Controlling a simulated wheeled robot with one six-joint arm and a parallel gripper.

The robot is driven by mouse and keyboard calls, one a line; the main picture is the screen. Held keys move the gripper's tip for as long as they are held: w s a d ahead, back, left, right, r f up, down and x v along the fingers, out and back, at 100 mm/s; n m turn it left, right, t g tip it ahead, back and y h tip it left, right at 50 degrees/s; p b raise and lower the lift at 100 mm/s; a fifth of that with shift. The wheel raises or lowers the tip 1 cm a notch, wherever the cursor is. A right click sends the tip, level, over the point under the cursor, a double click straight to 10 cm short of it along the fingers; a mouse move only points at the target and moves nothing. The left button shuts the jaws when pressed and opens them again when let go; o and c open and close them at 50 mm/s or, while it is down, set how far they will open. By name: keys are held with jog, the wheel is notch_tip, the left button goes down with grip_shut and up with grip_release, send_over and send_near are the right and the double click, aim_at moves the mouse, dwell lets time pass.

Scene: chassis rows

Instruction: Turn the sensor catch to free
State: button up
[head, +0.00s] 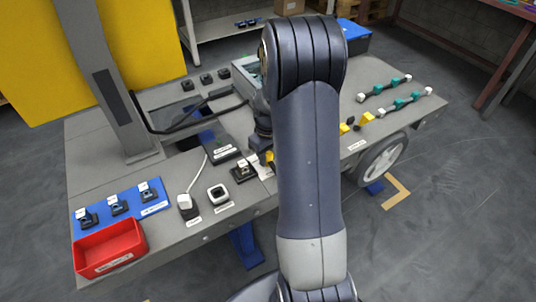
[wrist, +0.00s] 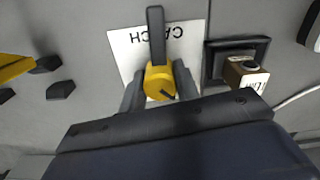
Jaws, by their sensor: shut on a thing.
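The sensor catch (wrist: 158,82) shows in the wrist view as a round yellow knob with a long black lever pointing to the top of the picture. It stands on a white plate (wrist: 187,38) marked CATCH, which reads upside down. My gripper (wrist: 160,75) has one grey finger on each side of the yellow knob and is shut on it. A dark pointer mark shows on the knob's face. In the head view my arm hides most of the catch and gripper; only a bit of yellow shows beside the arm.
In the wrist view, a brown block with a white label (wrist: 246,74) sits in a black frame just right of the catch. Yellow and black parts (wrist: 14,68) lie left. The head view shows a red bin (head: 110,250) and blue plate (head: 150,205) at the bench's left end.

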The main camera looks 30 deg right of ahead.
aim_at(268, 154)
jog(key=shift+n, duration=0.4)
jog(key=o, duration=1)
notch_tip(268, 154, up, 11)
jog(key=shift+f+p, duration=0.1)
jog(key=shift+p, duration=0.8)
jog(key=shift+f, duration=0.1)
notch_tip(268, 154, down, 11)
jog(key=shift+r+b, duration=0.1)
jog(key=shift+b, duration=0.85)
jog(key=shift+r+m, duration=0.1)
jog(key=shift+m, duration=0.2)
